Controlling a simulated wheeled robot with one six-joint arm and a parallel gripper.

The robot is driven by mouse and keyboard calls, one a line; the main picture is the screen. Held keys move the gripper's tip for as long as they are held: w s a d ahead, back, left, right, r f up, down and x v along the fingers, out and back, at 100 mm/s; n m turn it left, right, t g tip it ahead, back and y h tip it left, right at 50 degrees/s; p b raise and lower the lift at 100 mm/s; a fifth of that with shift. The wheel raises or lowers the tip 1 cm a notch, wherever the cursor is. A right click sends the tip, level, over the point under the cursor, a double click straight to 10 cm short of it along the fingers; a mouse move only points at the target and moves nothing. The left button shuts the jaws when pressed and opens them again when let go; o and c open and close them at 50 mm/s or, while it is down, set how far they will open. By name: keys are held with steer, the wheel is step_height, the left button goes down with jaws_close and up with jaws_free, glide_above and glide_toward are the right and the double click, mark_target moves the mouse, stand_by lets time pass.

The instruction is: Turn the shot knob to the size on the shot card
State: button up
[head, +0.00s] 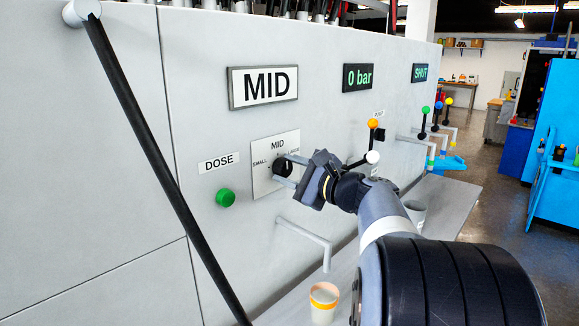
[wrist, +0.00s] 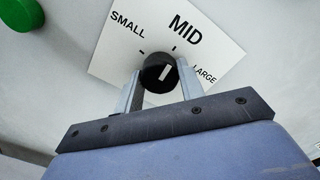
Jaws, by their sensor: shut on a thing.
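The black shot knob (head: 282,166) sits on a white dial plate (head: 262,181) marked SMALL, MID and LARGE. My gripper (head: 290,171) is shut on the knob, one finger on each side. In the wrist view the knob (wrist: 158,73) shows between the two grey fingers (wrist: 160,90). Its white pointer line slants up and slightly right, roughly toward the MID tick. The shot card (head: 263,87), a framed sign above the dial, reads MID.
A green button (head: 226,197) under a DOSE label is left of the dial. A bent spout (head: 308,237) is below, with an orange-rimmed cup (head: 323,300) under it. A black bar (head: 160,160) slants across the left. Displays read 0 bar (head: 358,77) and SHUT (head: 420,73).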

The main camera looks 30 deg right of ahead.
steer(key=shift+m, duration=0.5)
steer(key=o, duration=1)
steer(key=b+v, duration=0.2)
steer(key=v, duration=0.8)
steer(key=shift+s, duration=0.4)
steer(key=shift+d, duration=0.15)
steer(key=p+x, duration=0.2)
steer(key=x, duration=0.9)
